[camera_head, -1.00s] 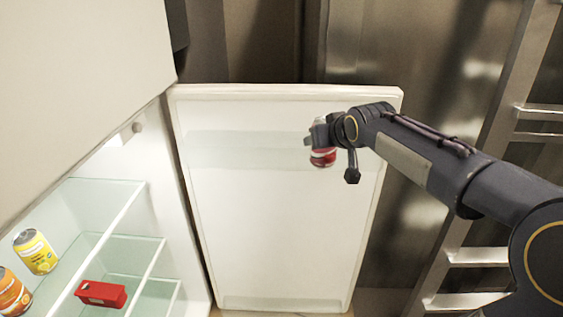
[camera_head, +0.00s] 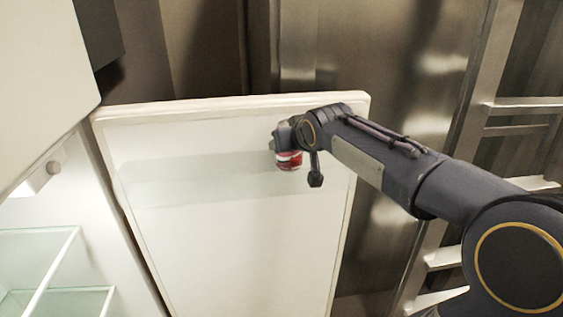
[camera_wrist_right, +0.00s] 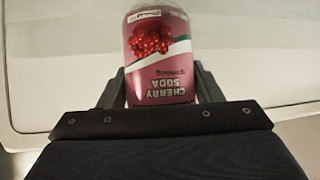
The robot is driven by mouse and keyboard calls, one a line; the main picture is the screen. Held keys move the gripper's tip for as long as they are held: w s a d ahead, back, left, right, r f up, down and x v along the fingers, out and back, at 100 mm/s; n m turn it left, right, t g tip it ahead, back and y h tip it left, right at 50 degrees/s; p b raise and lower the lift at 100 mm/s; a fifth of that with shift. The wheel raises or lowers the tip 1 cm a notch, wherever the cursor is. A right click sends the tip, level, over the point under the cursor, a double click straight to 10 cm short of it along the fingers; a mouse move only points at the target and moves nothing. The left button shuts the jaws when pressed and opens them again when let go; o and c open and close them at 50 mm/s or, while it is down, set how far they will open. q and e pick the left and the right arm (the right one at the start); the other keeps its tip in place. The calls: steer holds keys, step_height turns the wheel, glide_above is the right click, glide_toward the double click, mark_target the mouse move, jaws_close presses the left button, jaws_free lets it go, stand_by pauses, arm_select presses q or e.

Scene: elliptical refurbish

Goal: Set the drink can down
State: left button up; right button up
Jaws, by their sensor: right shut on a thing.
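The drink can (camera_head: 289,161) is red with a white band and hangs from my right gripper (camera_head: 283,141) in the head view, in front of the open white fridge door. In the right wrist view the can (camera_wrist_right: 161,55) shows a "Cherry Soda" label, upside down in the picture, and sits between the two dark fingers of the right gripper (camera_wrist_right: 160,88). The right gripper is shut on it. The can's underside is not clearly visible, and I see no surface touching it. My left gripper is not in view.
The open fridge door (camera_head: 230,240) stands behind the can. The fridge's glass shelves (camera_head: 35,255) are at the lower left, and the visible part is empty. A white cabinet panel (camera_head: 40,80) fills the upper left. A metal rack (camera_head: 445,258) stands at the right.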

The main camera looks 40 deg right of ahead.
mark_target(289, 158)
steer(key=shift+w+f, duration=0.1)
steer(key=shift+f, duration=2)
steer(key=shift+f+b, duration=0.2)
steer(key=shift+b, duration=0.25)
steer(key=o, duration=1.2)
